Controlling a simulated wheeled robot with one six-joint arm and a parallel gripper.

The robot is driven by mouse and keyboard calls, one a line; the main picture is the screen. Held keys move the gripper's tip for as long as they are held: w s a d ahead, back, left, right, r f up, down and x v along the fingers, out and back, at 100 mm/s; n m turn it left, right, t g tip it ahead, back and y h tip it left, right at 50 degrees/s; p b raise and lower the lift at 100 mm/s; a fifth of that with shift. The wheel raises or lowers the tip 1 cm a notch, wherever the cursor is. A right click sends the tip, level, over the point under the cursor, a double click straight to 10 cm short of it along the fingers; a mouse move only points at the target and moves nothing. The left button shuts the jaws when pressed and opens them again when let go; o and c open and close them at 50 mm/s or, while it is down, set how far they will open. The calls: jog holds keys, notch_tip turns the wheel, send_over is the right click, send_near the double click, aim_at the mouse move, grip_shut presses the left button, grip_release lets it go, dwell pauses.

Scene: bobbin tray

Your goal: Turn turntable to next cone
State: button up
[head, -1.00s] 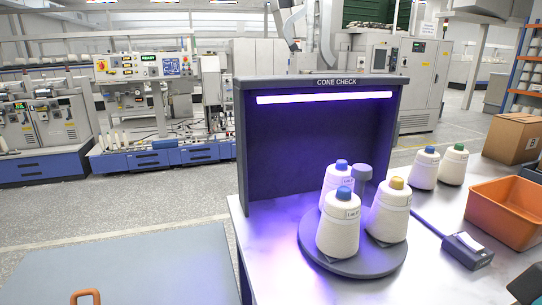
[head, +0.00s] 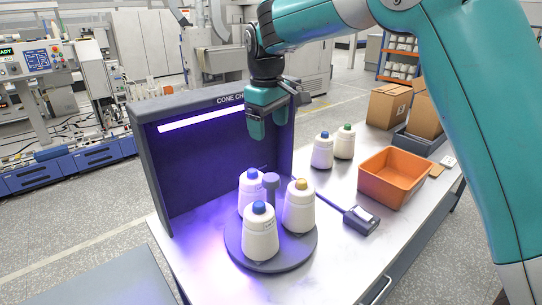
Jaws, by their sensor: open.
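A dark round turntable (head: 273,256) stands on the table in front of the cone check booth (head: 170,165). It carries a front cone with a blue top (head: 260,236), a back-left cone with a blue top (head: 247,186) and a right cone with a yellow top (head: 299,212). A grey knob on a post (head: 271,183) rises at the turntable's middle, among the cones. My gripper (head: 270,128) points down, open and apart from everything, above and behind the knob in the picture.
Two more cones, blue-topped (head: 322,152) and green-topped (head: 345,143), stand behind on the table. An orange bin (head: 393,180), a small dark device with a cable (head: 361,221) and cardboard boxes (head: 388,104) are to the right. The front right tabletop is clear.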

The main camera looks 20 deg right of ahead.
aim_at(271, 177)
jog(key=w+f+p, duration=0.1)
jog(key=f, duration=0.4)
jog(key=w+d+f+p, duration=0.1)
jog(key=f+p, duration=0.1)
jog(key=f, duration=0.4)
jog(key=w+f+p, duration=0.1)
jog(key=f+p, duration=0.1)
jog(key=f, duration=0.4)
jog(key=shift+d, duration=0.25)
jog(key=shift+c, duration=0.4)
jog(key=shift+r, duration=0.1)
jog(key=c, duration=1.2)
